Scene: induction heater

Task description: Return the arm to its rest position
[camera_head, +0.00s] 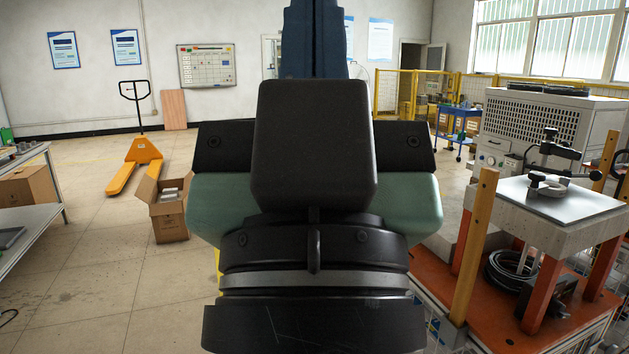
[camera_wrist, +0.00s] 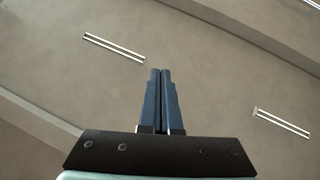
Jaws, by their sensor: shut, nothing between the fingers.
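My gripper (camera_wrist: 160,76) shows in the wrist view with its two dark blue fingers pressed together and nothing between them. Behind the fingers, the wrist view shows the ceiling, so the gripper points upward. In the head view, my gripper (camera_head: 315,40) rises at the top middle, its tips cut off by the top edge. My own wrist and gripper body stand upright and fill the middle of that view. The gripper touches nothing that I can see.
A heater station (camera_head: 567,185) with a metal-topped stand is close on the right. An open cardboard box (camera_head: 168,222) sits on the floor left of my arm, near a yellow pallet jack (camera_head: 143,153). A shelf table (camera_head: 38,212) stands at far left. Ceiling lights (camera_wrist: 114,48) show overhead.

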